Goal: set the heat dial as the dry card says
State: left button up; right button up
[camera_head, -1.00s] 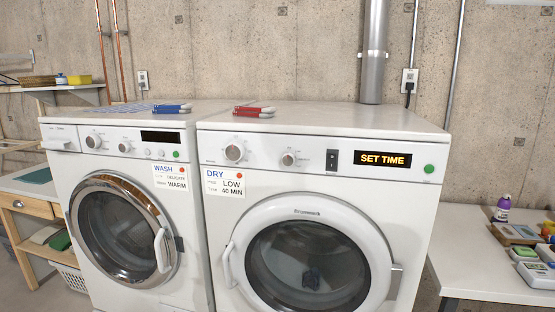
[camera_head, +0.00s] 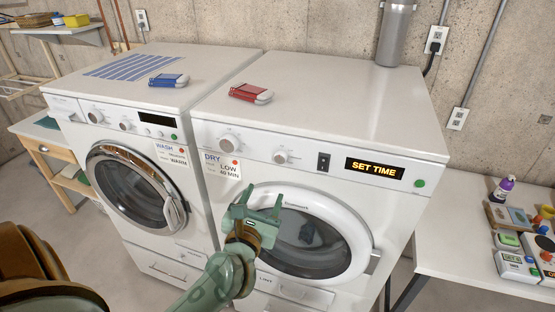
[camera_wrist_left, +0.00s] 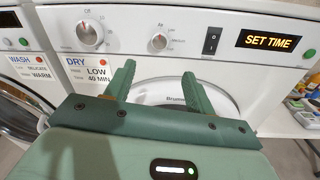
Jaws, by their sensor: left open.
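The dry card (camera_head: 222,165) on the dryer front reads DRY, LOW, 40 MIN, and its large words also show in the left wrist view (camera_wrist_left: 97,75). The heat dial (camera_head: 281,156) is the smaller right-hand knob, with small setting words around it in the left wrist view (camera_wrist_left: 158,42); I cannot tell which one its mark points to. The larger dial (camera_head: 229,139) to its left has Off at its top. My left gripper (camera_head: 262,194) is open and empty, below and in front of the heat dial, apart from it. My right gripper is not in view.
The dryer display (camera_head: 375,168) reads SET TIME, between a black switch (camera_head: 323,162) and a green button (camera_head: 420,183). The round dryer door (camera_head: 357,222) is shut behind my gripper. The washer (camera_head: 70,130) stands left; a cluttered table (camera_head: 460,238) stands right.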

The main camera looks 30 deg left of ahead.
aim_at(280, 160)
pick_arm(q)
jog(key=p+x, duration=0.1)
jog(key=x, duration=1.2)
jog(key=shift+w+a, duration=0.1)
jog(key=shift+w, duration=0.05)
jog(key=c, duration=1)
